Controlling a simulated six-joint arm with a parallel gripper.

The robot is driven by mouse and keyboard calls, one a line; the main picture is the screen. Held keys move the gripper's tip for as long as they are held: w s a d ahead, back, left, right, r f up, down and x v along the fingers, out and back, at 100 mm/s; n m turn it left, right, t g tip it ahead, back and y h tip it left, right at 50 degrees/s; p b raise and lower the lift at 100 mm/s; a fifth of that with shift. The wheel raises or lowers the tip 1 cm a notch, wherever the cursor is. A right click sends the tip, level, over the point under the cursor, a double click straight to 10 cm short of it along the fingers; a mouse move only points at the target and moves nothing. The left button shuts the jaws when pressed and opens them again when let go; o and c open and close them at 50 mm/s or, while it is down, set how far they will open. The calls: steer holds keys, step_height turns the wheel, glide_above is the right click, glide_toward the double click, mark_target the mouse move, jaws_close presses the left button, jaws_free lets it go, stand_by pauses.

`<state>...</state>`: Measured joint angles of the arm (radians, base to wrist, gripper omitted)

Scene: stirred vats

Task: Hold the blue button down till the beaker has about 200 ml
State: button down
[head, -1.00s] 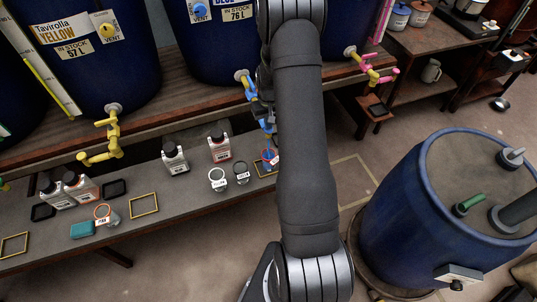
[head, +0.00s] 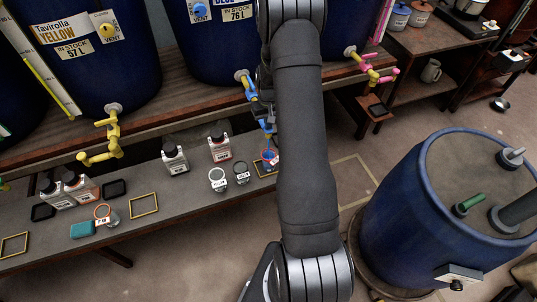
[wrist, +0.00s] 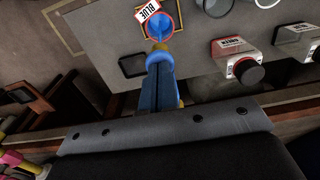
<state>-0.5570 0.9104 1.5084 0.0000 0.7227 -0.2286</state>
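A beaker tagged BLUE (wrist: 160,24) stands on the lower bench under the blue tap (wrist: 160,75), with blue liquid in it. A thin blue stream runs down into it. The beaker (head: 268,157) and tap (head: 243,78) also show in the head view, partly behind my arm. The liquid level against any scale cannot be read. My gripper (head: 262,112) is at the blue tap, dark and mostly hidden by my arm. The blue button is not clearly visible.
Black-capped bottles (head: 219,148), small round containers (head: 218,179) and a yellow frame (head: 143,204) are on the bench. A yellow tap (head: 108,135) is left and a pink tap (head: 375,70) right. A large blue drum (head: 400,215) stands at the right.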

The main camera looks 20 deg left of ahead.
step_height(320, 180, up, 8)
stand_by(0.5)
stand_by(1.0)
steer(key=shift+f, duration=2.75)
